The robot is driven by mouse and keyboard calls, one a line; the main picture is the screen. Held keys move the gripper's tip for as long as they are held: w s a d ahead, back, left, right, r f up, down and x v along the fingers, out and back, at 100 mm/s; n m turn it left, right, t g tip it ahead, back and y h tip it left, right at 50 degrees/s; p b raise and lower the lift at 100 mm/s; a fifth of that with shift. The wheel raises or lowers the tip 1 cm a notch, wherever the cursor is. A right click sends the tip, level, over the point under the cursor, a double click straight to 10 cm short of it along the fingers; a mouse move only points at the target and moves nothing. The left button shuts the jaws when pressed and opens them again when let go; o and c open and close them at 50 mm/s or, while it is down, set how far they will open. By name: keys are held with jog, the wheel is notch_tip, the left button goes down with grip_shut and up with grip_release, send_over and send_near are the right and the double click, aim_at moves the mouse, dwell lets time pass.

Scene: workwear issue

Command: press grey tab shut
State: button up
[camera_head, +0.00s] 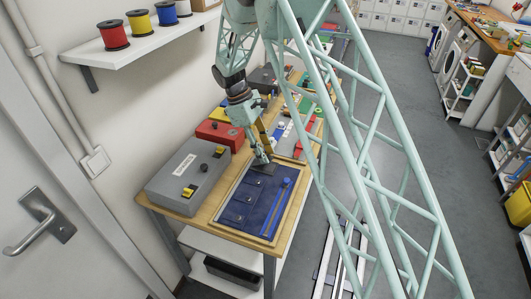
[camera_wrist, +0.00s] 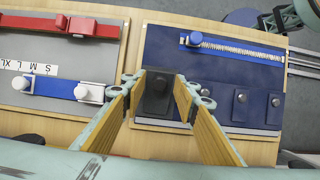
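A dark grey tab (camera_wrist: 157,95) with a round button shows in the wrist view, at the near left corner of the blue fabric panel (camera_wrist: 215,65). In the head view, the grey tab (camera_head: 266,170) is at the panel's far end, partly covered by my gripper (camera_head: 262,158). My gripper (camera_wrist: 160,85) is open, its two yellow-faced fingers apart on either side of the tab. Blue tabs with dark buttons (camera_wrist: 240,98) line the same edge of the panel.
A zip-like strip with a blue slider (camera_wrist: 195,40) runs along the panel's other side. A neighbouring grey board (camera_wrist: 75,55) holds a red strap (camera_wrist: 95,28) and a blue strap (camera_wrist: 60,88). A grey box (camera_head: 187,180) and red box (camera_head: 218,133) stand left.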

grip_shut()
